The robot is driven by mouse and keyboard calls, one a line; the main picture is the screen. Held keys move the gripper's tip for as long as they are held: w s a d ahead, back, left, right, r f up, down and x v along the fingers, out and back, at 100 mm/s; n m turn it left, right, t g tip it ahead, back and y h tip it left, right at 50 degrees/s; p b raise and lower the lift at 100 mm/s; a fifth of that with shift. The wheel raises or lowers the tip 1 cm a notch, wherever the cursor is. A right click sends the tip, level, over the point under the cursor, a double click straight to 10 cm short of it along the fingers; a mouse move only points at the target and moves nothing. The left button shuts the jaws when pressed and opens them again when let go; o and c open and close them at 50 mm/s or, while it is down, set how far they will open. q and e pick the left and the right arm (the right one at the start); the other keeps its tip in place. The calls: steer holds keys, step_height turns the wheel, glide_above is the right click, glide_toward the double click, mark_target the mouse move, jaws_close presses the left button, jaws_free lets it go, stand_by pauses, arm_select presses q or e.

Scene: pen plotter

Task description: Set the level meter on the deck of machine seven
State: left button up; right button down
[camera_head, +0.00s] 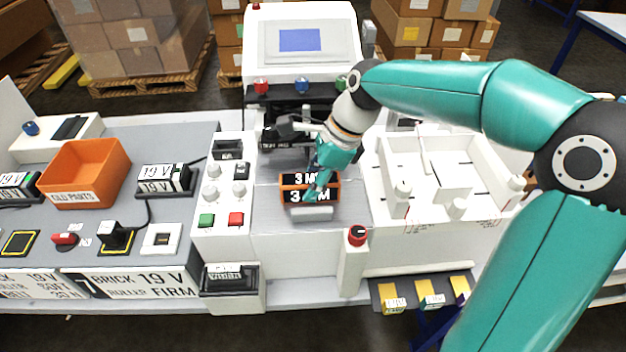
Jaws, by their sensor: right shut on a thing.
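An orange-edged block with black faces marked "3 M" (295,196), which looks like the level meter, is at the middle of the white machine. My right gripper (316,188) comes down from above and is shut on this block, covering part of its lettering. The block is over the grey deck (268,220), just behind a small pale ledge (312,214). I cannot tell whether its underside touches the deck. My left gripper does not show.
A dark carriage (284,135) stands just behind the block. A button panel (222,192) is to the left, a red-knobbed post (355,255) at front right and a white walled tray (470,235) to the right. An orange bin (84,172) stands farther left.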

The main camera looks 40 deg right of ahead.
steer(key=c, duration=0.7)
jaws_free()
steer(key=shift+r, duration=0.1)
steer(key=p+v, duration=0.1)
steer(key=v, duration=1.1)
